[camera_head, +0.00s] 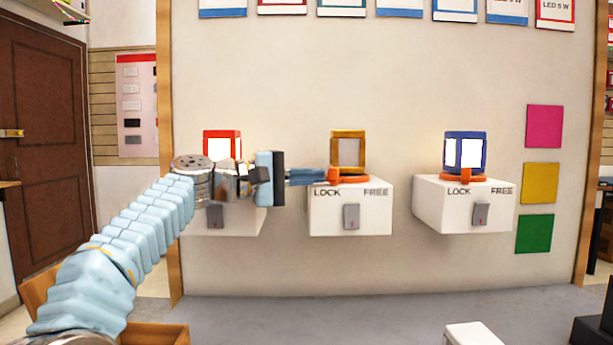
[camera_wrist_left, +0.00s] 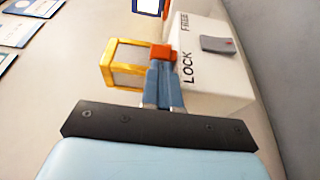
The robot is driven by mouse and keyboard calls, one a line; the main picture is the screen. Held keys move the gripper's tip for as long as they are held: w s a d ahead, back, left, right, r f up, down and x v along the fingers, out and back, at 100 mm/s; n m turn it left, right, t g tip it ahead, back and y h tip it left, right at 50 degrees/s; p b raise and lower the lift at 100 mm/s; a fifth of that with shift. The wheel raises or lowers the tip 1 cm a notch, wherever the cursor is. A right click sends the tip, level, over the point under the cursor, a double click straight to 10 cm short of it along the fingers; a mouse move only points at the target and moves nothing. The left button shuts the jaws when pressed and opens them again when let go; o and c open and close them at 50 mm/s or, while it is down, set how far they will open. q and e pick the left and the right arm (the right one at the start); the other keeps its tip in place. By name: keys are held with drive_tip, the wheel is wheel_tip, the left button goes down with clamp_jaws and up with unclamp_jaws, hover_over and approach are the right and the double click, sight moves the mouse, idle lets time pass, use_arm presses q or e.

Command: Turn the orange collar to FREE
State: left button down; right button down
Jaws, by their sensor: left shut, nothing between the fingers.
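The middle white box (camera_head: 350,222) carries an amber-framed lamp (camera_head: 348,152), its panel unlit. An orange collar (camera_head: 352,180) rings the lamp's foot, with its upright tab (camera_head: 333,175) on the LOCK side. The box front reads LOCK at left and FREE at right. My left gripper (camera_head: 322,177) comes in from the left, shut and empty, its blue fingertips at the tab. In the left wrist view the fingers (camera_wrist_left: 163,82) end right at the orange tab (camera_wrist_left: 162,53); I cannot tell whether they touch. My right gripper is out of view.
A blue lamp (camera_head: 466,152) with an orange collar stands on the right box (camera_head: 463,212). A red lamp (camera_head: 222,141) stands on the left box, partly behind my arm. Each box has a grey switch. Coloured squares hang on the right wall. A grey surface lies below.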

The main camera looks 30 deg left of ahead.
sight(345, 177)
use_arm(q)
drive_tip(key=shift+d, duration=0.1)
drive_tip(key=shift+s+d+n+t+y+b, duration=0.15)
drive_tip(key=shift+d+n+t+y+b, duration=0.15)
drive_tip(key=shift+d+n+t+y, duration=0.25)
drive_tip(key=shift+s+d+n+t+y+b, duration=0.15)
drive_tip(key=shift+d+n+t+y+b, duration=0.15)
drive_tip(key=shift+d+y, duration=0.35)
drive_tip(key=w+d+n+y+p, duration=0.1)
drive_tip(key=w+d, duration=0.1)
drive_tip(key=d, duration=0.5)
drive_tip(key=shift+w, duration=0.3)
drive_tip(key=shift+t, duration=0.25)
drive_tip(key=shift+s+d, duration=0.1)
